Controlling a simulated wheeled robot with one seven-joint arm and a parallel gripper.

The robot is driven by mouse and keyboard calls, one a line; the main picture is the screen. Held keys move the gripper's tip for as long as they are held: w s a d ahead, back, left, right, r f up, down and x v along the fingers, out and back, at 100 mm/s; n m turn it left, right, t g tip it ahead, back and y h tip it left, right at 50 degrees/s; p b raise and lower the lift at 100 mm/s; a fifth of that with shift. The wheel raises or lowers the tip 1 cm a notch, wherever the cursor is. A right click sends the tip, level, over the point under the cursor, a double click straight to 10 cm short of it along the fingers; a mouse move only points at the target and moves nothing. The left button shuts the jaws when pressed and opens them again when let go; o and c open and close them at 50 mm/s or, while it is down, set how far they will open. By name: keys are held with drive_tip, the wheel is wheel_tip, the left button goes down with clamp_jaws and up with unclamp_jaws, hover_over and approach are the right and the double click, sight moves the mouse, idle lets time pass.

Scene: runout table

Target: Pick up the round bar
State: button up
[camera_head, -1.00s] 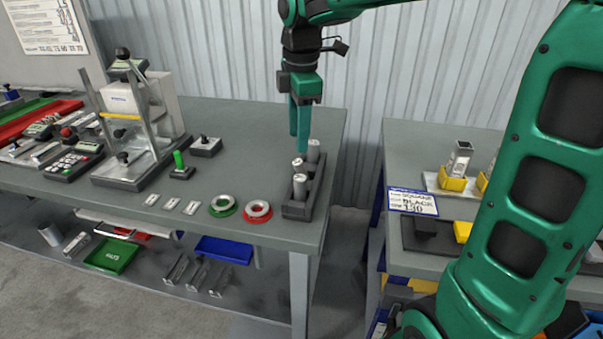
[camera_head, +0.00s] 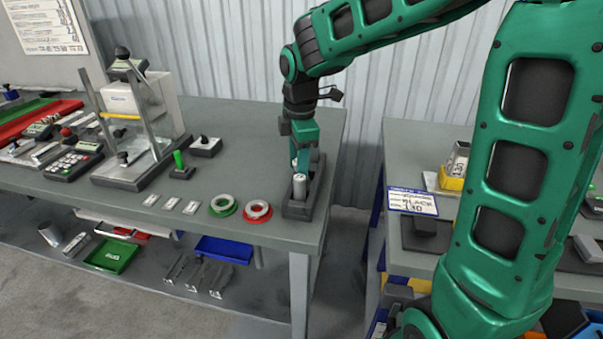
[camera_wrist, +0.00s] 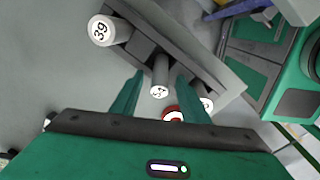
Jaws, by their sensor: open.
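Several grey round bars stand in a dark rack (camera_head: 297,212) at the table's right end. In the head view the front bar (camera_head: 300,187) is in plain sight; my gripper (camera_head: 302,165) hides much of the rest. In the wrist view a bar marked 39 (camera_wrist: 104,31) is at upper left. A middle bar (camera_wrist: 160,76), its number hard to read, appears between the two fingers of my open gripper (camera_wrist: 158,84). Another bar end (camera_wrist: 207,104) shows right of the right finger. I cannot tell whether the fingers touch the middle bar.
A red ring (camera_head: 257,211) and a green ring (camera_head: 222,206) lie left of the rack. A press-like stand (camera_head: 130,130) and a small green-topped piece (camera_head: 180,168) stand farther left. A second table (camera_head: 400,150) is across a gap to the right.

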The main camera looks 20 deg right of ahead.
clamp_jaws()
drive_tip(key=shift+r, duration=0.1)
drive_tip(key=shift+r, duration=0.55)
drive_tip(key=r, duration=0.1)
drive_tip(key=a+r, duration=0.1)
drive_tip(key=r, duration=0.1)
drive_tip(key=shift+s+r, duration=0.2)
drive_tip(key=shift+r, duration=0.05)
drive_tip(key=s+a+r, duration=0.4)
drive_tip(key=a+r, duration=0.2)
drive_tip(key=a, duration=0.3)
drive_tip(key=shift+s+a+r, duration=0.15)
drive_tip(key=shift+s+a, duration=0.05)
drive_tip(key=shift+a, duration=0.1)
